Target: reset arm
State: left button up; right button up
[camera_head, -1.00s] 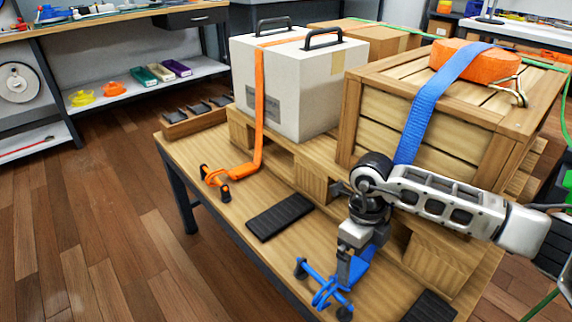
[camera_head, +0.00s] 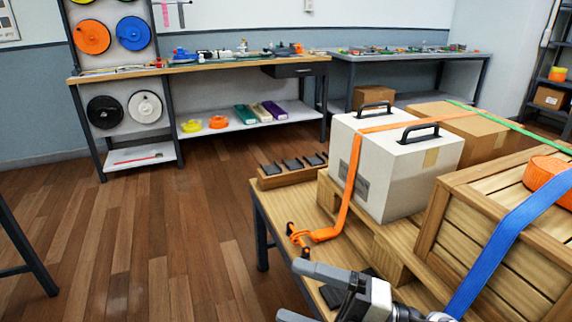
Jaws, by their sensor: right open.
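My right gripper (camera_head: 291,290) is at the bottom of the picture, its two fingers spread apart and pointing left. Nothing shows between the fingers. It is in front of the wooden table (camera_head: 283,225), below the orange strap's end fitting. An orange strap (camera_head: 349,185) runs over a white case (camera_head: 402,175) with two black handles. A blue strap (camera_head: 500,245) lies over the wooden crate (camera_head: 470,215) at the right. The blue strap's lower end is out of the picture. My left gripper is not in view.
A wooden rack (camera_head: 290,175) with dark pieces sits at the table's back left corner. A cardboard box (camera_head: 465,125) with a green strap stands behind the case. A workbench (camera_head: 210,70) lines the wall.

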jog(key=w+d+f+m+t+h+p, duration=0.15)
jog(key=d+m+t+h, duration=0.35)
jog(key=m, duration=0.6)
jog(key=w+d+f+m+t+h+p, duration=0.1)
jog(key=d+m+t+h+p, duration=0.15)
jog(key=m+t+h, duration=0.6)
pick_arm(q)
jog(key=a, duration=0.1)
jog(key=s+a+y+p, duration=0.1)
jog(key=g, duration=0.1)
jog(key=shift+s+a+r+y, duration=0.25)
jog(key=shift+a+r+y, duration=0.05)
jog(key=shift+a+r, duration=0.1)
pick_arm(e)
jog(key=s+d+f+m+g+h, duration=0.2)
jog(key=s+d+f+m+g, duration=0.1)
jog(key=s+f+m+g, duration=0.5)
notch_tip(320, 180, down, 3)
jog(key=shift+s+d+f+m, duration=0.1)
jog(key=shift+s+d+m, duration=0.2)
jog(key=shift+s+m, duration=0.45)
jog(key=shift+w, duration=0.1)
